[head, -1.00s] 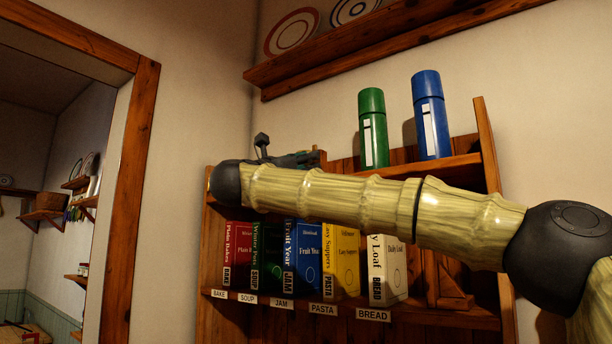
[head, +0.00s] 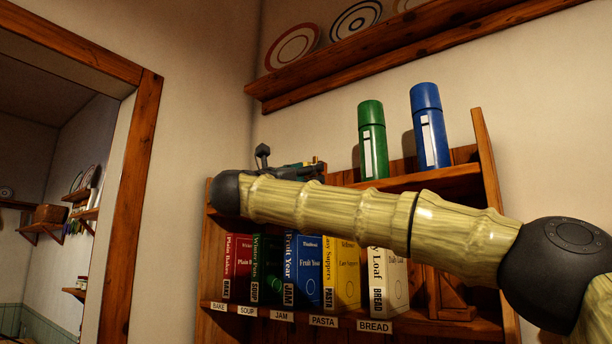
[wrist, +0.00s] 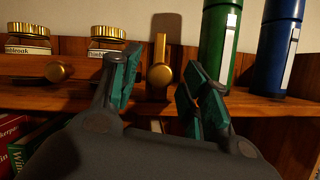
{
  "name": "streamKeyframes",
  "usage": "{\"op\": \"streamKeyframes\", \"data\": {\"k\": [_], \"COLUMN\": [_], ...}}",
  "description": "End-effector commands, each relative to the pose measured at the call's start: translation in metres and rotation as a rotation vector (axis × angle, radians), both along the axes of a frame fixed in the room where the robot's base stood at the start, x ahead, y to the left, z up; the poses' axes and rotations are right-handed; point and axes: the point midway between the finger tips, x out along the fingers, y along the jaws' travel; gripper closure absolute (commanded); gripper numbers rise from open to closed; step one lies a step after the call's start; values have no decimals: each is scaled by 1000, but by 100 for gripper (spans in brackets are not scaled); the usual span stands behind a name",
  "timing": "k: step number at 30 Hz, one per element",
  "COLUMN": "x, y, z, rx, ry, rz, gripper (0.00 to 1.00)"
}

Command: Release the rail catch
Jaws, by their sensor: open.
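The rail catch looks like a brass-coloured upright lever with a round knob (wrist: 160,75) at the shelf's front edge in the wrist view. My gripper (wrist: 161,80) is open, with one teal-padded finger on each side of the catch in the picture. Nothing is held; whether the pads touch the catch is unclear. In the head view my arm hides most of the gripper (head: 290,171) and the catch.
A green flask (head: 372,140) and a blue flask (head: 430,127) stand right of the gripper on the upper shelf (head: 440,176). Several labelled books (head: 308,272) fill the shelf below. A plate ledge (head: 400,50) runs above. A doorway opens at the left.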

Motion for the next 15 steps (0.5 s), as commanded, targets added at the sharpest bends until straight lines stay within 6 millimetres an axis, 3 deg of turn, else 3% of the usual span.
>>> {"op": "streamKeyframes", "data": {"k": [5,15], "x": [-9,-50], "y": [8,44], "z": [-4,-27], "rx": [0,-3], "ry": [-1,0], "rz": [1,2], "gripper": [55,55]}}
